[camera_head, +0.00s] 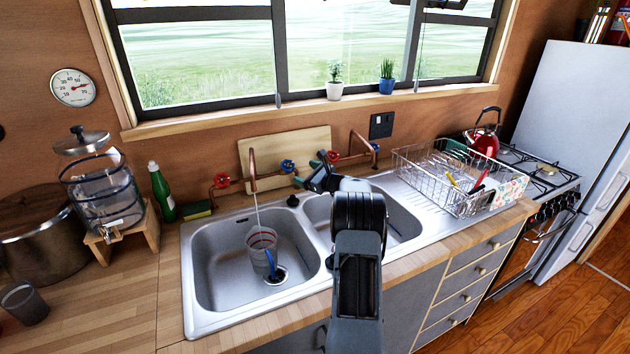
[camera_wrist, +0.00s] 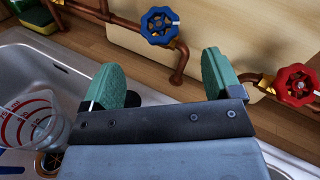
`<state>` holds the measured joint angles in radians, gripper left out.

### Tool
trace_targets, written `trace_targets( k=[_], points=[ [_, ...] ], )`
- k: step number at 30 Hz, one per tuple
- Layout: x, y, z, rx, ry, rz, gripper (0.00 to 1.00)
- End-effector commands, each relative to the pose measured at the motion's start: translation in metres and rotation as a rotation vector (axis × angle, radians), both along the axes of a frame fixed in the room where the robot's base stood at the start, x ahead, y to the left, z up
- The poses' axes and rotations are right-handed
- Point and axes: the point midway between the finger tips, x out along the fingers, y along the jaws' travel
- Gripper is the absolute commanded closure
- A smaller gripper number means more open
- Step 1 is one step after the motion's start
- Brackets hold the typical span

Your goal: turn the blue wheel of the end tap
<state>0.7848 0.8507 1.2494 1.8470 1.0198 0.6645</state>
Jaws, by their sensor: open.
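Two copper taps stand behind the sink, each with a red and a blue wheel. The left tap (camera_head: 252,165) has a blue wheel (camera_head: 287,166), which seems to be the blue wheel (camera_wrist: 160,26) in the wrist view. The right-end tap (camera_head: 359,137) has a red wheel (camera_head: 333,156), apparently the red wheel (camera_wrist: 297,85) in the wrist view. Its small blue wheel (camera_head: 375,147) shows at the far right, outside the wrist view. My gripper (camera_head: 309,171) is open and empty, its green fingers (camera_wrist: 161,80) apart, in front of the pipes between these taps, touching no wheel.
A thin water stream runs from the left tap into a measuring cup (camera_head: 262,250) in the left basin (camera_head: 211,265). A cutting board (camera_head: 310,143) leans behind the taps. A wire dish rack (camera_head: 432,185) stands right of the sink. A green bottle (camera_head: 162,192) stands left.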

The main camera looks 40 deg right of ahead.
Motion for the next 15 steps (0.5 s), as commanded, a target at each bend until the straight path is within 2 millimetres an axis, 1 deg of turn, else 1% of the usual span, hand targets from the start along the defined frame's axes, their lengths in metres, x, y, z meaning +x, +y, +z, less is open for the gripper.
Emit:
trace_targets(
  k=[1, 6, 10, 15],
  points=[
    [-0.009, -0.002, -0.001, 0.000, 0.000, -0.003, 0.16],
    [-0.028, -0.006, 0.001, -0.001, 0.000, -0.002, 0.16],
    [-0.035, -0.006, 0.002, -0.001, 0.000, 0.000, 0.16],
    [-0.038, -0.007, 0.002, 0.000, 0.000, 0.001, 0.16]
  ],
)
